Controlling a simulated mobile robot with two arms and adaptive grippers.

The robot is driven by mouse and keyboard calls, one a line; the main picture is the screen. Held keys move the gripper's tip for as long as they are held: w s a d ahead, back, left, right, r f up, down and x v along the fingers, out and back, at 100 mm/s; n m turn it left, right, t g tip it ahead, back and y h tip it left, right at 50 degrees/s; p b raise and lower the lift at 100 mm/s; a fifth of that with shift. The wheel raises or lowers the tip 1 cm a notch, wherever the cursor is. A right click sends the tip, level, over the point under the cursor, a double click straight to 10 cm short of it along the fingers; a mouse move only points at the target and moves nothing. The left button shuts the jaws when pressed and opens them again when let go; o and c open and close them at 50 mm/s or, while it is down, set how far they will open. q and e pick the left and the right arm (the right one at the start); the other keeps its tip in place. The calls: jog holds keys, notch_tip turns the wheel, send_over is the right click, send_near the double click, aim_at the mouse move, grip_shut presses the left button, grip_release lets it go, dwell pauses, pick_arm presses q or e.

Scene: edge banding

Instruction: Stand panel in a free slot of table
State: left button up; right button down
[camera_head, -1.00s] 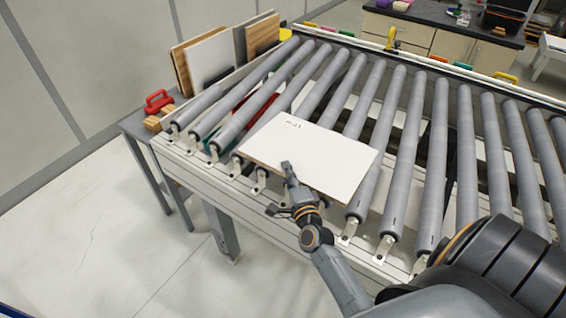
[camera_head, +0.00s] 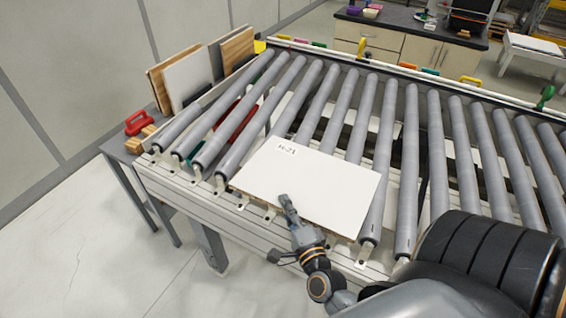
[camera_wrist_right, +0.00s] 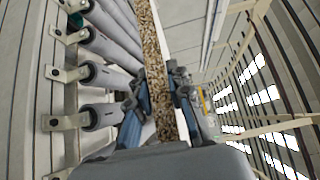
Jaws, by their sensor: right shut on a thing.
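The white panel (camera_head: 310,185), marked H-21, lies flat over the grey rollers near the conveyor's front edge. My right gripper (camera_head: 287,205) is shut on the panel's front edge. In the right wrist view the panel's chipboard edge (camera_wrist_right: 152,50) runs between the two fingers of my right gripper (camera_wrist_right: 165,105). The side table (camera_head: 118,150) stands beyond the conveyor's left end. Several panels stand upright in its rack, among them a white one (camera_head: 188,80) and wood-faced ones (camera_head: 238,48). Free slots cannot be made out clearly. My left gripper is not in view.
The roller conveyor (camera_head: 455,160) fills the middle and right. A red clamp-like tool (camera_head: 139,122) and wooden blocks (camera_head: 142,138) sit on the side table's near end. A dark-topped cabinet (camera_head: 400,40) stands behind. The floor (camera_head: 90,250) at front left is clear.

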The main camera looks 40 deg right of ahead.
jog(key=shift+s+a+r, duration=0.4)
jog(key=shift+s+r, duration=0.85)
jog(key=shift+s, duration=0.05)
jog(key=shift+s+a+r, duration=0.35)
jog(key=shift+s+r, duration=0.85)
jog(key=shift+s, duration=0.1)
jog(key=shift+s+a+r, duration=0.4)
jog(key=shift+s+r, duration=0.85)
jog(key=shift+s, duration=0.05)
jog(key=w+a+f+n+y+b, duration=0.3)
jog(key=a+f+y+b, duration=0.2)
jog(key=a+f+b, duration=0.4)
jog(key=a+b, duration=0.1)
jog(key=b, duration=0.4)
jog(key=shift+a+t+b, duration=0.2)
jog(key=shift+t+b, duration=0.1)
jog(key=shift+t, duration=0.1)
